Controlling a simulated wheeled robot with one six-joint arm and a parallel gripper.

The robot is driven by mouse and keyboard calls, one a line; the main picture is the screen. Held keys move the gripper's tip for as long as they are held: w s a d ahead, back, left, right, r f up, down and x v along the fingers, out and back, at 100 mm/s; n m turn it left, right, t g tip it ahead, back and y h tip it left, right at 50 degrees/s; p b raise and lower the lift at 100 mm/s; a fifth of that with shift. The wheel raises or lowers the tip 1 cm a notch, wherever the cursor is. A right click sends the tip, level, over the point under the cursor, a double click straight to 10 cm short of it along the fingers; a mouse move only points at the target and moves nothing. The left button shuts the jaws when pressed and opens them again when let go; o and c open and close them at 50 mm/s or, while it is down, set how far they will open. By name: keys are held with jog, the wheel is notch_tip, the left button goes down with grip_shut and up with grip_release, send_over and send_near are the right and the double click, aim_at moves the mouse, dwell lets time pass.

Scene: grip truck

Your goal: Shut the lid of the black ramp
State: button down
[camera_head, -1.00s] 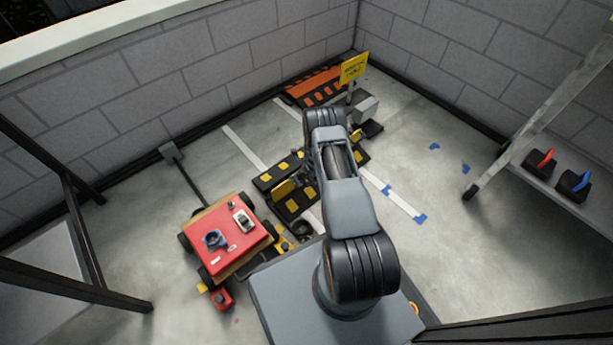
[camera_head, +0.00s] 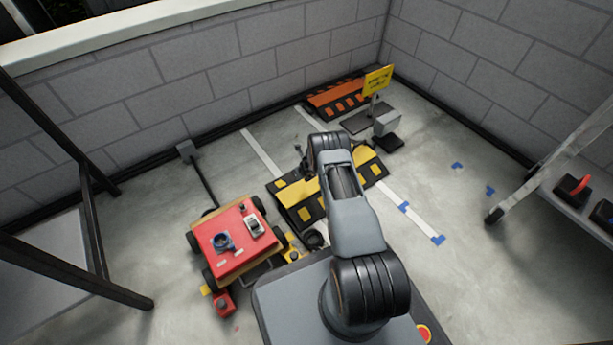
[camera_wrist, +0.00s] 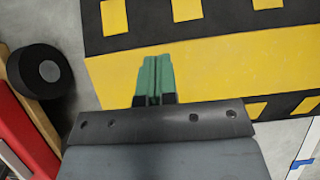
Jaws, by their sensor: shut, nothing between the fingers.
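The black ramp (camera_head: 306,212) with yellow patches lies on the floor in the head view, partly hidden behind my arm. A yellow band (camera_head: 298,191) runs along its middle. In the wrist view the broad yellow band (camera_wrist: 215,68) lies flat-looking between two black strips (camera_wrist: 138,22) with yellow patches. I cannot tell whether this band is the lid's top or how fully the lid is down. My gripper (camera_wrist: 154,62) shows green fingertips, shut together and empty, over the near left part of the yellow band. Whether they touch it is unclear.
A red-topped cart (camera_head: 234,243) stands left of the ramp. An orange-and-black ramp (camera_head: 338,97) lies by the back wall near a yellow sign (camera_head: 378,79). A black round object (camera_wrist: 38,70) is left of my gripper. A shelf (camera_head: 570,205) stands right. Floor right of the ramp is open.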

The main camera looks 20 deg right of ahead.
jog(key=shift+w+a+f, duration=0.25)
jog(key=shift+w+f, duration=0.25)
jog(key=shift+f, duration=0.15)
jog(key=shift+w+a+f, duration=0.2)
jog(key=shift+w+f, duration=0.3)
jog(key=shift+f, duration=0.1)
jog(key=shift+x, duration=1)
notch_tip(320, 180, up, 5)
jog(key=p, duration=0.3)
jog(key=shift+w, duration=0.1)
jog(key=w+a+r+b, duration=0.1)
jog(key=w+r+b, duration=0.1)
jog(key=w+r, duration=0.4)
jog(key=shift+w, duration=0.4)
jog(key=shift+a, duration=0.15)
